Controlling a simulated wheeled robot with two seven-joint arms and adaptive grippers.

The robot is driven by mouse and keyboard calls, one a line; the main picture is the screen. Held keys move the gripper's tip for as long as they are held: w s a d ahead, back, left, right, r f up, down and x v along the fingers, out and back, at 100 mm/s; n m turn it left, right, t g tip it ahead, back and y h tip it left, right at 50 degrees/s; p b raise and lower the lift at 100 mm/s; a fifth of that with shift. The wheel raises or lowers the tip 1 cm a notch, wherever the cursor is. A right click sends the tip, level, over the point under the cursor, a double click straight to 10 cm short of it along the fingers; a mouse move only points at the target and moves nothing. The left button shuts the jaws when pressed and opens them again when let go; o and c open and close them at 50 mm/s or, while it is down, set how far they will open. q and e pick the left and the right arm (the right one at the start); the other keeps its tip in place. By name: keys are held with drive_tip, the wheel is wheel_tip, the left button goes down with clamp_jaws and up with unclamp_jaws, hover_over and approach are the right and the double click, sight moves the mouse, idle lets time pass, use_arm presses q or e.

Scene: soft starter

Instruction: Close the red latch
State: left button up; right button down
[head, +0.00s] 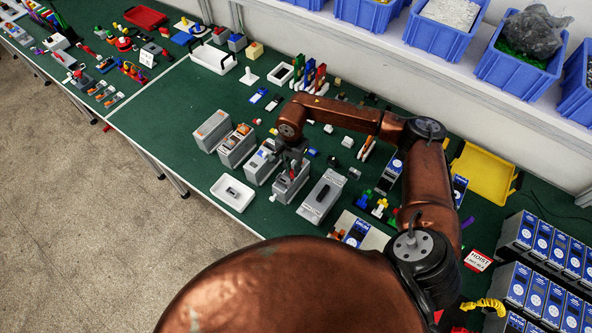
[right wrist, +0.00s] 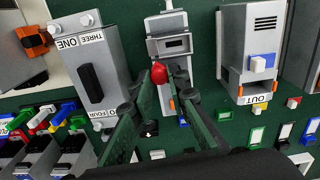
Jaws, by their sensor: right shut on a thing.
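The red latch (right wrist: 159,73) is a small rounded red piece on the front of a narrow grey box (right wrist: 168,32) in the right wrist view. My right gripper (right wrist: 161,82) has its two dark green fingers converging on the latch, shut on it. The fingers hide part of the latch and the lower box. My left gripper is not in view.
A grey box with a black handle and "THREE", "ONE" and "FOUR" labels (right wrist: 70,40) stands left in the wrist view. A box marked "OUT" (right wrist: 247,30) stands right. A white tray (head: 224,201) is near the table's front edge. Small coloured parts lie behind.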

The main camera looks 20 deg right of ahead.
drive_tip(key=m+b, duration=0.2)
drive_tip(key=m, duration=0.1)
drive_tip(key=a+m+b, duration=0.1)
drive_tip(key=shift+w+f+m+b, duration=0.1)
drive_tip(key=shift+w+m+b, duration=0.2)
drive_tip(key=m+b, duration=0.2)
drive_tip(key=m, duration=0.1)
drive_tip(key=m+b, duration=0.1)
drive_tip(key=shift+w+a+r+m, duration=0.2)
drive_tip(key=shift+w+a+m, duration=0.15)
drive_tip(key=shift+a+m, duration=0.05)
drive_tip(key=c, duration=2)
unclamp_jaws()
drive_tip(key=shift+c, duration=0.2)
drive_tip(key=shift+o, duration=1)
drive_tip(key=shift+s, duration=0.1)
drive_tip(key=shift+d, duration=0.1)
wheel_tip(320, 180, up, 12)
